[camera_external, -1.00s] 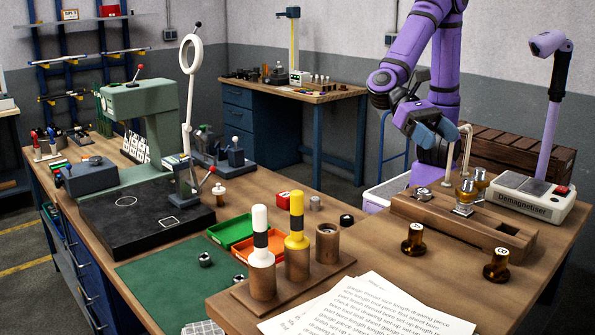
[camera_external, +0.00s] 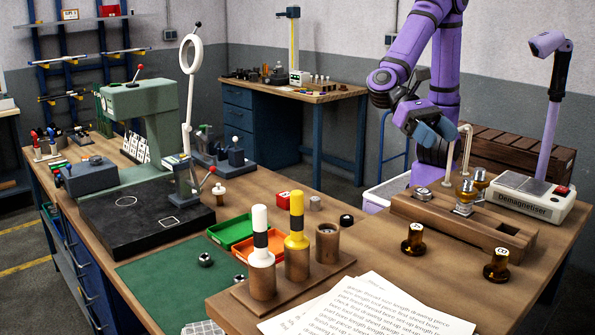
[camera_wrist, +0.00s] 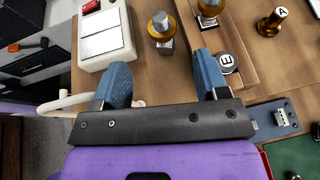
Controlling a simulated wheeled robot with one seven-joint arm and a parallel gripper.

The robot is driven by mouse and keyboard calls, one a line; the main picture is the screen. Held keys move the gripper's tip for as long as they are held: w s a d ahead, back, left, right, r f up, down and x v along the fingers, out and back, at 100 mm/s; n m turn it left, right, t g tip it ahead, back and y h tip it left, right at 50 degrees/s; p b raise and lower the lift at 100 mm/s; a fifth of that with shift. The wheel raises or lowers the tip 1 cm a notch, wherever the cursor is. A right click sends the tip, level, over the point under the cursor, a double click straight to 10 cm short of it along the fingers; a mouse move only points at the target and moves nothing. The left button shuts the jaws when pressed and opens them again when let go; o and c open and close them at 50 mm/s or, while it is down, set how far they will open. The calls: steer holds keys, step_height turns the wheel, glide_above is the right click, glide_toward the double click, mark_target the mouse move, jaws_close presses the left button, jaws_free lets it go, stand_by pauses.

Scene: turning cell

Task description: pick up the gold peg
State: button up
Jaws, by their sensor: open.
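Several gold pegs are in view. Two gold pegs with grey tops (camera_external: 465,198) (camera_external: 481,180) stand at the wooden block (camera_external: 410,207); they also show in the wrist view (camera_wrist: 161,36) (camera_wrist: 209,20). Two more gold pegs with pale, marked tops (camera_external: 414,241) (camera_external: 497,266) stand upright on the bench in front of the block; one marked A shows in the wrist view (camera_wrist: 270,24). My gripper (camera_external: 440,134) is open and empty, behind and above the block. In the wrist view its blue fingertips (camera_wrist: 162,70) are spread below the first grey-topped peg, with nothing between them.
The demagnetiser (camera_external: 525,198) stands right of the block. A pale bent tube (camera_external: 467,145) rises close beside my gripper. A silver round piece marked E (camera_wrist: 228,62) is near the right finger. White and yellow handled pieces (camera_external: 297,235) and paper (camera_external: 370,308) lie nearer the camera.

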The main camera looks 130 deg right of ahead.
step_height(320, 180, up, 5)
steer(key=w+d+n+h, duration=0.3)
steer(key=w+d+n, duration=0.2)
steer(key=w+d, duration=1)
steer(key=n+g+h, duration=0.2)
steer(key=n+h, duration=0.3)
steer(key=h, duration=0.5)
glide_above(218, 186)
steer(key=f, duration=1.9)
steer(key=s+f, duration=0.1)
steer(key=f, duration=0.9)
steer(key=shift+d+f, duration=0.2)
steer(key=shift+f, duration=0.05)
step_height(218, 186, down, 11)
steer(key=shift+w+r, duration=0.15)
steer(key=shift+d, duration=0.1)
steer(key=c, duration=0.9)
